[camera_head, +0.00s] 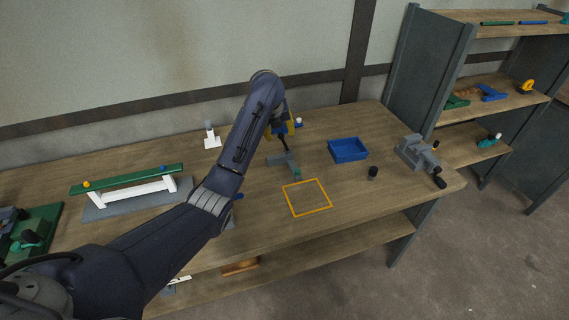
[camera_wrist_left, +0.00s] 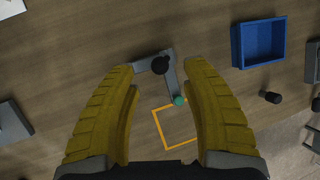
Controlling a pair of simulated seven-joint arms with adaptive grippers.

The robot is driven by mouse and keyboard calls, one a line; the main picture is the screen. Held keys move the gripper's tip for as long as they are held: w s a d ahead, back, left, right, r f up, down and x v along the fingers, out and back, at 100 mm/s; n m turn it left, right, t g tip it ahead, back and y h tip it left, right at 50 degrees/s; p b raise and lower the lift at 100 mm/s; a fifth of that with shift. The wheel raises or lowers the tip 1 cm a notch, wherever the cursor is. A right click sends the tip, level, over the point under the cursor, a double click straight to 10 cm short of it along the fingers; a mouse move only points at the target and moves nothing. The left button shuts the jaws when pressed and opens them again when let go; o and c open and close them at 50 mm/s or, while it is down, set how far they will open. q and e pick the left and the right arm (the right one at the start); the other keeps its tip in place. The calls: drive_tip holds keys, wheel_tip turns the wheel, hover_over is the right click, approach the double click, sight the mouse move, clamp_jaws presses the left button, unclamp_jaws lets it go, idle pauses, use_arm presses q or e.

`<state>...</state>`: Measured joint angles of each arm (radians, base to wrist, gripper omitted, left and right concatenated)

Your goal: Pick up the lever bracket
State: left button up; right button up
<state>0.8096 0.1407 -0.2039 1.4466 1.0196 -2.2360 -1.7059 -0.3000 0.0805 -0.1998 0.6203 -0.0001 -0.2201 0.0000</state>
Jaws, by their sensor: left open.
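The lever bracket (camera_head: 278,160) is a grey L-shaped piece with a black knob and a green tip, lying on the wooden table. It also shows in the left wrist view (camera_wrist_left: 170,76), between and just beyond the yellow fingers, with the green tip toward the bottom. My left gripper (camera_head: 288,128) is above the bracket, partly hidden by my own arm. In the left wrist view my left gripper (camera_wrist_left: 163,72) is open, its fingers spread on either side of the bracket, with nothing held. My right gripper is not in view.
An orange square outline (camera_head: 307,197) is marked on the table in front of the bracket. A blue tray (camera_head: 348,150), a black knob (camera_head: 373,172) and a grey vise (camera_head: 415,152) stand to the right. A green-topped beam (camera_head: 127,179) on white supports stands left.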

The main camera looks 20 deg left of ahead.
sight(280, 134)
use_arm(q)
drive_tip(key=shift+x, duration=2)
drive_tip(key=shift+c, duration=0.5)
clamp_jaws()
